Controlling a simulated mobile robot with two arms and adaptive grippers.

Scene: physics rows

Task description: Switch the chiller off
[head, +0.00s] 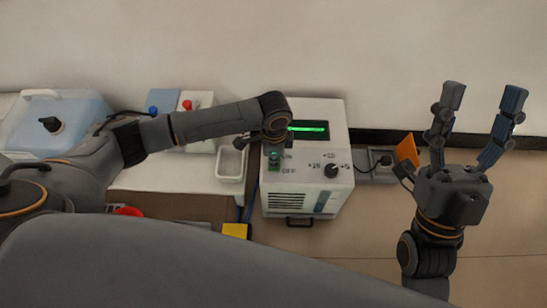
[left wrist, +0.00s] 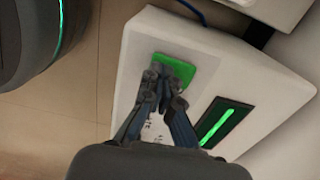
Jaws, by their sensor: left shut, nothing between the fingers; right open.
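The chiller (head: 331,197) is a white box with a green lit display (head: 308,127), a black knob (head: 331,171) and a switch (head: 274,159) on a green plate with lettering below it that reads OFF. My left gripper (head: 272,142) is shut and empty, over the top end of the switch plate. In the left wrist view the closed fingertips (left wrist: 170,72) are at the green plate (left wrist: 188,62), and they hide the switch lever; I cannot tell whether they touch it. The display (left wrist: 225,122) glows green there too. My right gripper (head: 478,125) is open and empty, right of the chiller.
A yellow block (head: 235,231) lies by the chiller's lower left.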

